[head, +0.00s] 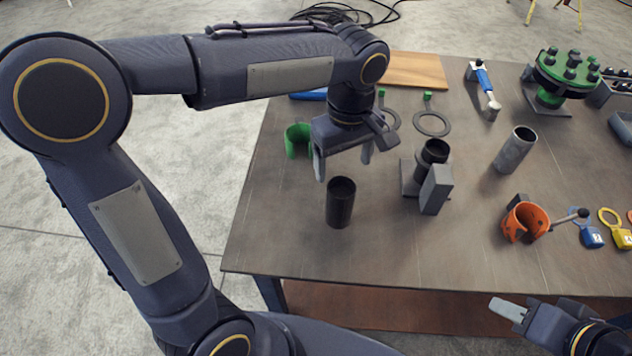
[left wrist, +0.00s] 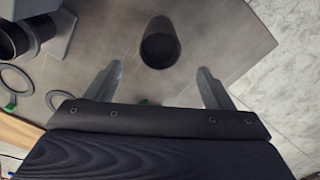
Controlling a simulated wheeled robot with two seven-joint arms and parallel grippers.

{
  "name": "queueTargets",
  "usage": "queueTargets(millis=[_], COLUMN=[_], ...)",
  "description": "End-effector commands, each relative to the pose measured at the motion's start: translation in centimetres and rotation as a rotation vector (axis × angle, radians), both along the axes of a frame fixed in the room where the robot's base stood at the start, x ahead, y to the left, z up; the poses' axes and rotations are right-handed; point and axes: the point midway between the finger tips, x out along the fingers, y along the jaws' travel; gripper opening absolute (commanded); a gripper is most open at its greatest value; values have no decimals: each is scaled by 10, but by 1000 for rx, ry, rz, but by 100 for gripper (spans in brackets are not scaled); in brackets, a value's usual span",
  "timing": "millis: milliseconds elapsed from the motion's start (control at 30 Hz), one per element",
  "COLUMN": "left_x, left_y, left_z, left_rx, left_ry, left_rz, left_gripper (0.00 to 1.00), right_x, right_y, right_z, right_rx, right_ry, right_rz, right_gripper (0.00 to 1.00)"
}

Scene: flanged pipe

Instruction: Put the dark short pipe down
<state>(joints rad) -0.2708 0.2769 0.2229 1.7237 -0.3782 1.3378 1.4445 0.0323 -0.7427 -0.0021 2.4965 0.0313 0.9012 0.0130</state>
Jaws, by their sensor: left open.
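The dark short pipe (head: 340,204) stands upright on the table at its left front part, in the head view. It also shows in the left wrist view (left wrist: 160,46), beyond the fingertips and roughly between them. My left gripper (head: 345,166) is open and empty, its two fingers apart behind and above the pipe; in the left wrist view the fingers (left wrist: 160,78) show with a wide gap. My right gripper (head: 515,308) is partly in the head view at the bottom right, off the table's front edge; its finger opening is unclear.
A dark pipe in a grey stand (head: 408,178) is right of the dark short pipe. A grey pipe (head: 514,150), orange clamp (head: 526,222), green half-shell (head: 297,141) and green flange (head: 566,72) stand around. Two ring gaskets (head: 432,123) lie behind. The table's left front corner is clear.

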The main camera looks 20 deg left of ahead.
Motion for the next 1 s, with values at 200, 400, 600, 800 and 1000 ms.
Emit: queueTargets(millis=[200, 400, 600, 800, 1000], left_x=[-16, -79, -137, -160, -163], left_y=[21, 72, 92, 92, 91], left_z=[7, 8, -10, -24, -27], left_rx=[-39, -152, -188, -158, -150], left_ry=[-32, -190, -427, -572, -594], left_rz=[-62, -294, -519, -636, -661], left_gripper=[76, 76, 76, 76, 76], right_x=[0, 0, 0, 0, 0], right_y=[0, 0, 0, 0, 0], right_z=[0, 0, 0, 0, 0], right_rx=[0, 0, 0, 0, 0], right_ry=[0, 0, 0, 0, 0], right_rz=[0, 0, 0, 0, 0], right_gripper=[36, 36, 36, 36, 36])
